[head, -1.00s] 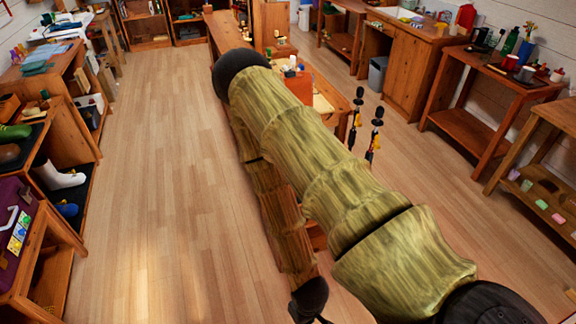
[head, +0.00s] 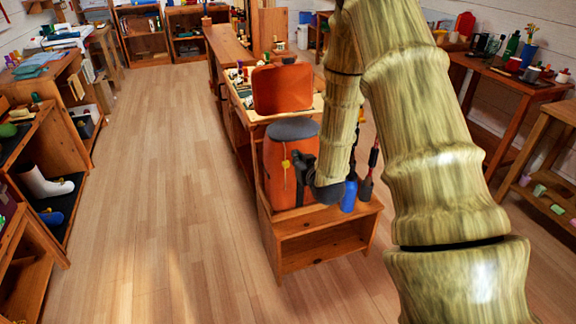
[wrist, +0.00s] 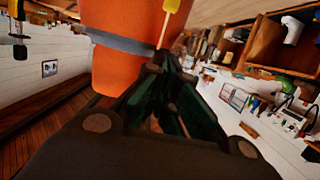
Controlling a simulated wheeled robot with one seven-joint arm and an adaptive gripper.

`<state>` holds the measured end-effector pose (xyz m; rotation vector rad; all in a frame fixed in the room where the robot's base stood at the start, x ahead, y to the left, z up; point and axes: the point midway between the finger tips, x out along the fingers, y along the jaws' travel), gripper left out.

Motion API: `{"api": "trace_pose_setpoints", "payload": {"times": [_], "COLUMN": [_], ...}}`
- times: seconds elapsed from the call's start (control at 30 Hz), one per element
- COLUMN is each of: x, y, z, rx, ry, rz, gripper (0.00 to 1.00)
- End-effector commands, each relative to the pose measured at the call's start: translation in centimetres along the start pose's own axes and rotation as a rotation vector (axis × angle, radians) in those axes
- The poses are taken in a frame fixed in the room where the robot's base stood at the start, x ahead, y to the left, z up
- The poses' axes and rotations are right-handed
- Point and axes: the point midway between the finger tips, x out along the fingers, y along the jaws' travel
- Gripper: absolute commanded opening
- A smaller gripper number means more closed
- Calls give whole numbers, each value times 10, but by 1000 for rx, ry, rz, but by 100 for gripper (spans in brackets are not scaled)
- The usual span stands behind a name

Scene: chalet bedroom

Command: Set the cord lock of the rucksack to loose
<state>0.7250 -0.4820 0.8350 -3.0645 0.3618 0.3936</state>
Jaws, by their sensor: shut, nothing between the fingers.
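The orange rucksack (head: 279,182) with a grey top (head: 293,129) stands upright on a low wooden shelf unit. A small yellow cord lock (head: 285,164) sits on a thin cord on its front. My gripper (head: 298,162) is at the rucksack's right front side, close to the cord lock. In the wrist view, the shut, empty fingers (wrist: 167,68) point at the orange rucksack (wrist: 115,70). The yellow cord lock (wrist: 172,6) is at the top edge, partly cut off, with its cord running towards the fingertips. I cannot tell whether the fingers touch the cord.
The low shelf unit (head: 322,246) also holds a blue bottle (head: 349,194) and a dark bottle (head: 367,188), right beside my arm. An orange panel (head: 283,89) stands behind the rucksack. The floor (head: 165,180) to the left is clear.

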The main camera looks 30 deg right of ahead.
Motion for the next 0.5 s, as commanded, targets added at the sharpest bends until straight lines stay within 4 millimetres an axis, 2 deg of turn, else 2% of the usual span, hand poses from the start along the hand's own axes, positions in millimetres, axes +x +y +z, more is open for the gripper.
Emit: {"api": "trace_pose_setpoints", "payload": {"times": [0.37,0.5], "x": [2,8], "y": [2,2], "z": [-4,-4], "rx": [0,0], "ry": [12,12], "rz": [1,1], "gripper": [0,0]}}
